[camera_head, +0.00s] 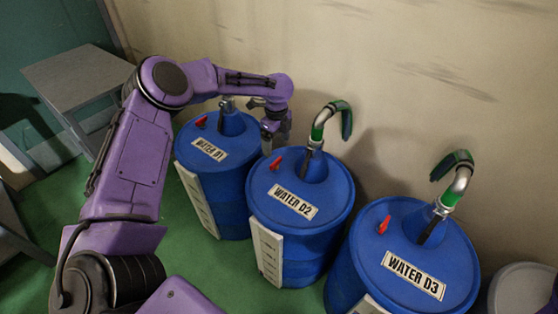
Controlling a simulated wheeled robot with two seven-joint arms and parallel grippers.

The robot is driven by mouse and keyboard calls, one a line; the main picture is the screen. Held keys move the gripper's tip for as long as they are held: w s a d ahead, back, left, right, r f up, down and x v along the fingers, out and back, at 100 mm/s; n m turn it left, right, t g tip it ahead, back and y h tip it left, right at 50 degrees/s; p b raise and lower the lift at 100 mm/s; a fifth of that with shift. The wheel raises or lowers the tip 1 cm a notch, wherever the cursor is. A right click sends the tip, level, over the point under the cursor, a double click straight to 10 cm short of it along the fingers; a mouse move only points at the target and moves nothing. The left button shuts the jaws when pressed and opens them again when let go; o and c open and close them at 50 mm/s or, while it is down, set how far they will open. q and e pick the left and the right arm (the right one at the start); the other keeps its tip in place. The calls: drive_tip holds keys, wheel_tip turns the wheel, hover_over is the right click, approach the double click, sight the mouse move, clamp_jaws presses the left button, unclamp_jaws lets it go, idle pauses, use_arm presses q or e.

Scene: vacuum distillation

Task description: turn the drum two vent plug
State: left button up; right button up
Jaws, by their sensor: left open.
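Drum two is the middle blue drum, labelled WATER D2 (322,190). Its vent plug (276,163), a small red handle, stands on the left side of its lid. My left arm reaches across from the left, over the D1 drum. My left gripper (273,133) points down beside the far left rim of drum two, just above and behind the plug in the picture. It is open, and I see nothing between its fingers. It looks apart from the plug, though the exact gap is hard to judge. My right gripper is not in view.
The blue drums D1 (235,158) and D3 (370,255) flank drum two, each with a red plug. A bent hose fitting (318,130) rises from drum two, another (455,188) from D3. A beige wall (400,50) stands close behind.

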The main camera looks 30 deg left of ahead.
sight(276, 161)
use_arm(q)
wheel_tip(276, 161, down, 8)
drive_tip(key=shift+s+a+f, duration=0.1)
drive_tip(key=shift+s+f, duration=0.05)
drive_tip(key=c, duration=1.1)
